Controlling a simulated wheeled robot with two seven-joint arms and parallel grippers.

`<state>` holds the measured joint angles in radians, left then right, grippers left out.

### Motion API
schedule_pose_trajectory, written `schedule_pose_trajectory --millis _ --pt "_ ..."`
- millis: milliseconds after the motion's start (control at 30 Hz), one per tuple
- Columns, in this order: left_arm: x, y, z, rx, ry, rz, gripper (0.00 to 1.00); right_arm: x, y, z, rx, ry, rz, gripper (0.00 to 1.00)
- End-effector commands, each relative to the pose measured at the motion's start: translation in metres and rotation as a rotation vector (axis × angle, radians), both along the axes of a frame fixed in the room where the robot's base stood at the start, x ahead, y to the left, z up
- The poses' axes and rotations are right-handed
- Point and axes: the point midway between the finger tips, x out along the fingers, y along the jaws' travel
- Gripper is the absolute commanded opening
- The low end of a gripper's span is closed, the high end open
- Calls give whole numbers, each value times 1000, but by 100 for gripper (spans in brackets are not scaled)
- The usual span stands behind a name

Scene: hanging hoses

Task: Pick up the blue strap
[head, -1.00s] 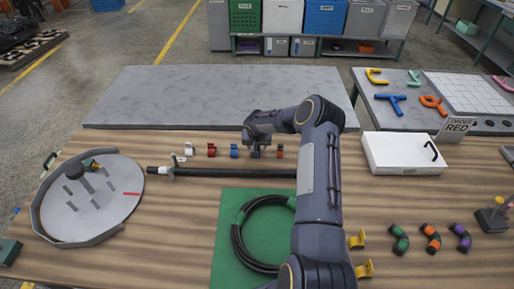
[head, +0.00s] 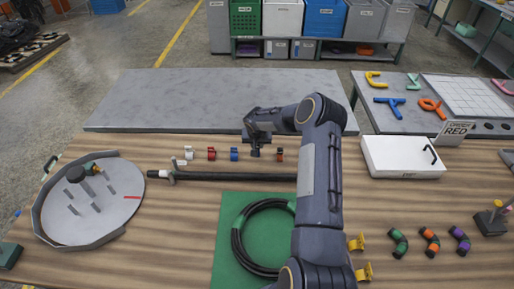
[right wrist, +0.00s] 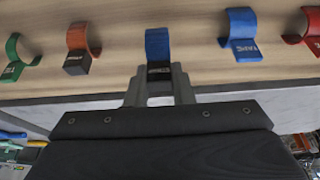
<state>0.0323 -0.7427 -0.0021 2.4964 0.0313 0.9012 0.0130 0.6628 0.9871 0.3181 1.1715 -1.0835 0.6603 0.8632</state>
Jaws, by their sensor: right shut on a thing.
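My right gripper (head: 255,153) is low over the row of straps on the wooden table. In the right wrist view the gripper (right wrist: 158,82) is shut on a blue strap (right wrist: 157,44), a curved band with a dark labelled end between the fingertips. In the head view this strap is hidden by the gripper. Another blue strap (head: 234,154) stands just left of the gripper; in the wrist view it is to the right (right wrist: 240,28). I cannot tell whether the held strap is clear of the table. My left gripper is not in view.
An orange strap (head: 279,155) and a red strap (head: 211,153) stand in the same row. A black hose (head: 225,176) lies in front, and a coiled hose (head: 238,240) rests on a green mat (head: 225,275). A white box (head: 385,160) is to the right.

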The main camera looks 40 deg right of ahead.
Motion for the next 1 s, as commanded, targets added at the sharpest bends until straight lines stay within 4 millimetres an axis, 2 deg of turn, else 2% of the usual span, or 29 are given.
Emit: schedule_pose_trajectory --millis 33,300,333,400,633,800,1000 --pt "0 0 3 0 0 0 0 -3 3 12 -3 -1 4 0" --pt "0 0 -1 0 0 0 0 -45 29 68 -4 -3 2 0" --pt "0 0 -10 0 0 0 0 -51 33 64 -3 -1 4 0" --pt "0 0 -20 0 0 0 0 -65 41 70 -3 -2 3 0" --pt "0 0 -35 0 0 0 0 -99 63 90 -1 -3 0 0" --pt "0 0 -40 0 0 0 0 -113 72 98 -1 -2 0 0" --pt "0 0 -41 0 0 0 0 -118 75 102 1 -1 0 0"
